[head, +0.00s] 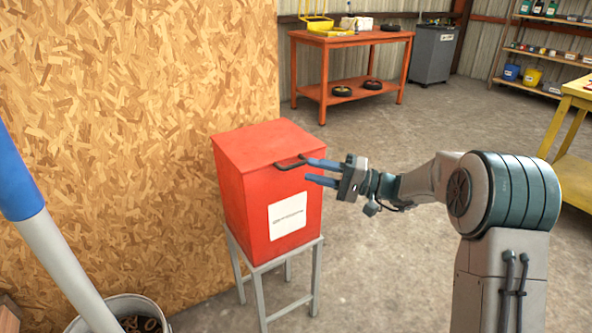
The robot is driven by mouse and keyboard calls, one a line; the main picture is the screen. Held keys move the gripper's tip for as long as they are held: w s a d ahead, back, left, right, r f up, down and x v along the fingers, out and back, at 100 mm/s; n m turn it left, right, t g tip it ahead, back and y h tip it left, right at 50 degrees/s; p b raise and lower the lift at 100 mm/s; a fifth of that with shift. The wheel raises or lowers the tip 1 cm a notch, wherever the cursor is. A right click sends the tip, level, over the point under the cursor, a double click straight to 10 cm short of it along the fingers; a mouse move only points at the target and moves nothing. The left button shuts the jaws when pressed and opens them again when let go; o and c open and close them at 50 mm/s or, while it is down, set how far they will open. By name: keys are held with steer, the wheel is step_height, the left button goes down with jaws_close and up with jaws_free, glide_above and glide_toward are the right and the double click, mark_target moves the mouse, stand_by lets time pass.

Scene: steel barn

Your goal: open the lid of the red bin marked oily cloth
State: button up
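The red bin (248,205) stands on a grey metal stand (262,285) against the chipboard wall. Its front bears a white label (287,216) whose print is too small to read. The red lid (262,143) lies flat and shut on top. A dark handle (291,163) juts from the lid's front edge. My gripper (322,173) reaches in from the right with its two blue fingers apart, one above the other. The upper fingertip is at the handle in the picture; I cannot tell whether it touches. Nothing shows between the fingers.
A bucket (125,308) and a blue and white pole (45,225) stand at the lower left. The chipboard wall (130,110) is close behind the bin. An orange workbench (345,70) and a grey cabinet (434,52) stand farther back. Open concrete floor (400,135) lies between.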

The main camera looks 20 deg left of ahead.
mark_target(295, 164)
steer(key=a, duration=0.5)
steer(key=shift+s+a+r+b, duration=0.25)
steer(key=shift+a+r+b, duration=0.05)
steer(key=shift+r+b, duration=0.1)
jaws_close()
